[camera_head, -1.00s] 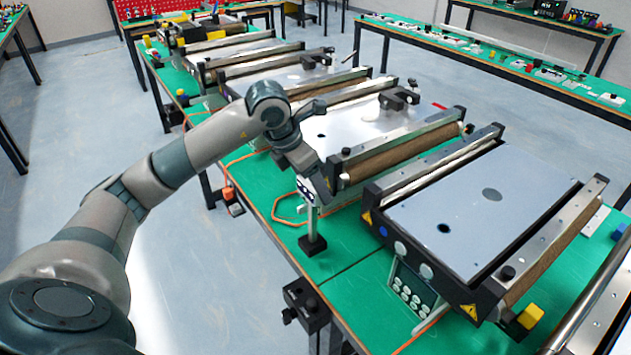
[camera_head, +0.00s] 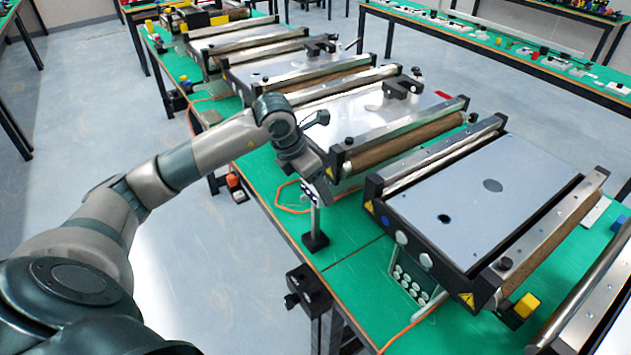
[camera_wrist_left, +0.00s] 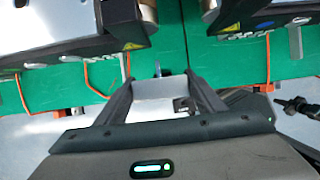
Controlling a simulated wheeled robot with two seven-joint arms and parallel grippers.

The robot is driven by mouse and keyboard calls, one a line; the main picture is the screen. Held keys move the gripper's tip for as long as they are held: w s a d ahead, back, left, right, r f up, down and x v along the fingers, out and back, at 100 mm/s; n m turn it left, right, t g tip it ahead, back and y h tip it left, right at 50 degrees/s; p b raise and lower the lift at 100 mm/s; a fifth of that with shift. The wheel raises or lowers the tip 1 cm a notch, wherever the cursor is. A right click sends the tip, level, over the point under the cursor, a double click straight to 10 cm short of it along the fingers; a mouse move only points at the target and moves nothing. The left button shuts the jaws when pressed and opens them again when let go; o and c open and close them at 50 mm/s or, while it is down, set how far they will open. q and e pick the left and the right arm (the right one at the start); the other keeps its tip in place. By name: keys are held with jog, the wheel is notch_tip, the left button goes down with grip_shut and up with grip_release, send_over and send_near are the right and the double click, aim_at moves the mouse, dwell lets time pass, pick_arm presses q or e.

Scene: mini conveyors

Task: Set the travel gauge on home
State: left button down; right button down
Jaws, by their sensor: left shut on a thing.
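My left gripper (camera_head: 317,197) is over the green bench, in the gap between two mini conveyors. In the left wrist view its two fingers (camera_wrist_left: 160,82) are shut on a pale grey flat piece, which I take to be the travel gauge (camera_wrist_left: 166,91). In the head view a thin grey post with a black foot (camera_head: 315,241) shows below the fingers, and it looks like part of the gauge. It is upright near the bench's front edge. I cannot tell whether the foot touches the bench. No home mark can be made out. My right gripper is out of view.
The nearer conveyor (camera_head: 465,200) has a grey top plate and front buttons. Another conveyor (camera_head: 360,115) stands behind to the left. An orange cable (camera_head: 285,208) lies left of the post. A black clamp (camera_head: 308,288) sits on the bench edge.

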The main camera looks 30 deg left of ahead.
pick_arm(q)
jog(key=shift+w, duration=0.1)
jog(key=shift+c, duration=2.4)
grip_release()
jog(key=shift+r, duration=0.15)
jog(key=shift+s+r, duration=0.2)
jog(key=shift+r, duration=0.15)
jog(key=b+v, duration=0.3)
jog(key=v, duration=0.8)
jog(key=shift+s, duration=0.2)
